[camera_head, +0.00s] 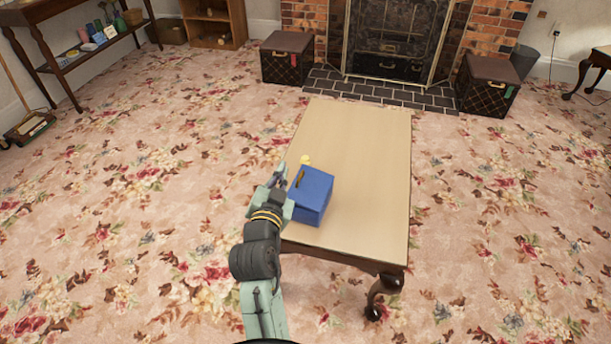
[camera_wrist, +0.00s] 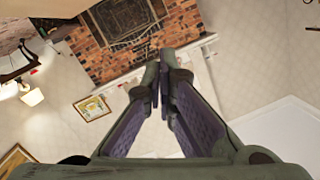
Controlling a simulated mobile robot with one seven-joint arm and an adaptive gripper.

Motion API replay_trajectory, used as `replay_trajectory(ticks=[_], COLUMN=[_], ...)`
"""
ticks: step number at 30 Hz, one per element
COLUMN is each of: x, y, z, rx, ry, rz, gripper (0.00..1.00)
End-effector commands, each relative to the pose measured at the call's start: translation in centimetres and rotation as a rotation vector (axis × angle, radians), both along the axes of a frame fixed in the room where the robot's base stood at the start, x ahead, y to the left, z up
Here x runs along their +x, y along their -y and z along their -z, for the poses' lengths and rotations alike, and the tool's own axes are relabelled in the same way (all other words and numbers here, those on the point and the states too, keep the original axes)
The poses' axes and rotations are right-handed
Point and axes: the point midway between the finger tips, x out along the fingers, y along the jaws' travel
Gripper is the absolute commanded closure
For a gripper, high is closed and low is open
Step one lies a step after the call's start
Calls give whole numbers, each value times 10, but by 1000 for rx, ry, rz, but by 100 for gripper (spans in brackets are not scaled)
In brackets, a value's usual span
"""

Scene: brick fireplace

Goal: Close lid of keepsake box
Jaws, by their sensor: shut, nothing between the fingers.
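The blue keepsake box (camera_head: 313,196) stands on the near left part of a low wooden table (camera_head: 365,150). A blue face covers its top, with a dark and golden strip near the left edge; I cannot tell whether the lid is fully down. My gripper (camera_head: 281,170) is at the box's left side, by the table's left edge; I cannot tell whether it touches the box. It also shows in the wrist view (camera_wrist: 160,80), with its fingers shut and empty. The box does not show in the wrist view.
The table's right and far parts are clear. Two dark trunks (camera_head: 287,59) (camera_head: 489,84) flank the brick fireplace. Open floral carpet (camera_head: 150,200) surrounds the table.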

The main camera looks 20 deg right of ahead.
Motion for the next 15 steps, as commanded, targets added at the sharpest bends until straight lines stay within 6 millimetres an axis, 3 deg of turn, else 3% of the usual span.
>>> replay_trajectory(ticks=[1, 3, 6, 11, 15], x=[-11, -21, -24, -8, 17], y=[18, 34, 45, 57, 73], z=[16, 28, 36, 38, 42], rx=[13, 26, 35, 35, 34], ry=[-32, -55, -70, -71, -71], rz=[50, 96, 124, 127, 126], gripper=[100, 100, 100, 100, 100])
